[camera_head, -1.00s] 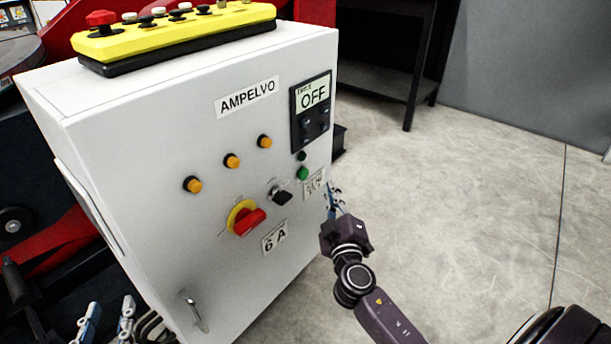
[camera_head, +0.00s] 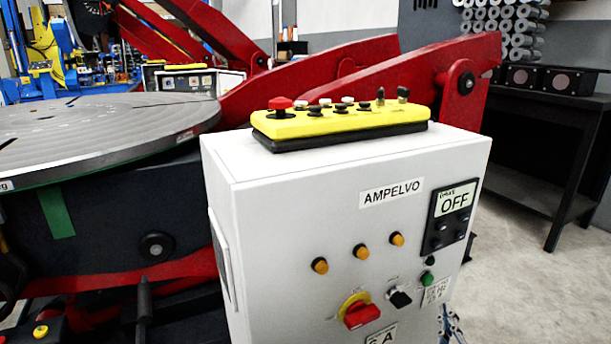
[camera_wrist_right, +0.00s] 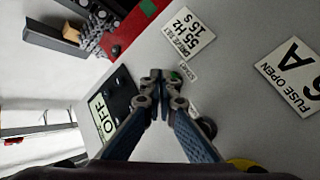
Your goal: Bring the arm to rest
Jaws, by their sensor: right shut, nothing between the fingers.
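The white control cabinet (camera_head: 300,215) stands in the middle of the head view, with an AMPELVO label and a display (camera_head: 453,202) reading OFF. Its front carries a red rotary switch on yellow (camera_head: 361,312), a black selector (camera_head: 399,296) and a green button (camera_head: 427,278). My right gripper (camera_head: 449,325) shows only in part at the bottom edge, by the cabinet's lower right. In the right wrist view its fingers (camera_wrist_right: 160,84) are together and empty in front of the panel, and partly cover the green button (camera_wrist_right: 176,76). My left gripper is out of view.
A yellow pendant (camera_head: 340,124) with a red stop button lies on the cabinet top. The round positioner table (camera_head: 100,125) and red frame arms (camera_head: 310,75) are at left and behind. A dark bench (camera_head: 530,135) stands at right, with clear floor in front.

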